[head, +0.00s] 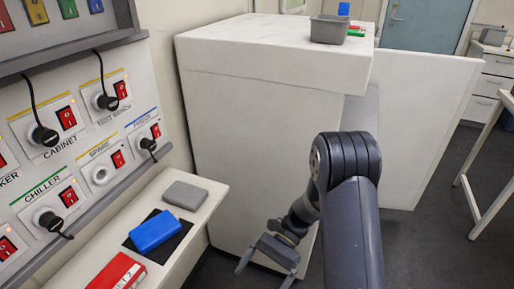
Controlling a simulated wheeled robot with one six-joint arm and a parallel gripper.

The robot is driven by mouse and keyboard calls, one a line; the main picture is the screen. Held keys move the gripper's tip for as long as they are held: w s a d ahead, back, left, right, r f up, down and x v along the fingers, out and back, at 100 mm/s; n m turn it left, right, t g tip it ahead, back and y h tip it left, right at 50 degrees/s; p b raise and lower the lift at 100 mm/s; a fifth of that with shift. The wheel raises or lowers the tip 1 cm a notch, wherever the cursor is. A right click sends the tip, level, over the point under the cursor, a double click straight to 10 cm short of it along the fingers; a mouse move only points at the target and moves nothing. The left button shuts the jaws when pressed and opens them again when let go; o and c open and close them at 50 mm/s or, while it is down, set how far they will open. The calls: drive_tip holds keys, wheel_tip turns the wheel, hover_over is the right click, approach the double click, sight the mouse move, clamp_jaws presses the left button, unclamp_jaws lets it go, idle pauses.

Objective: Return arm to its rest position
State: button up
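My gripper (263,277) hangs low in the lower middle of the head view, at the end of my dark grey arm. Its two fingers are spread apart, with nothing visible between them. It is in front of the white cabinet (250,130) and to the right of the narrow white shelf (204,222). It looks apart from both, though the exact gap to the cabinet is hard to tell. My arm's upper links fill the lower right middle and hide part of the cabinet.
On the shelf lie a grey block (186,196), a blue block (155,231) on a black mat and a red block (117,272). A switch panel (77,148) with plugs and cords is on the left. A grey bin (329,30) sits on the cabinet. Open floor (425,235) lies right.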

drive_tip(key=shift+s+d+f+n+g+h, duration=0.15)
drive_tip(key=shift+d+n+g+h, duration=0.2)
drive_tip(key=shift+d+n+h, duration=0.45)
drive_tip(key=shift+s+d+f+n+g+h, duration=0.15)
drive_tip(key=shift+d+n+g+h, duration=0.25)
drive_tip(key=shift+d+n+h, duration=0.4)
drive_tip(key=shift+s+d+f+n+g+h, duration=0.15)
drive_tip(key=shift+d+n+g+h, duration=0.3)
drive_tip(key=shift+d, duration=0.55)
drive_tip(key=shift+s+r+p, duration=0.1)
drive_tip(key=shift+p, duration=0.2)
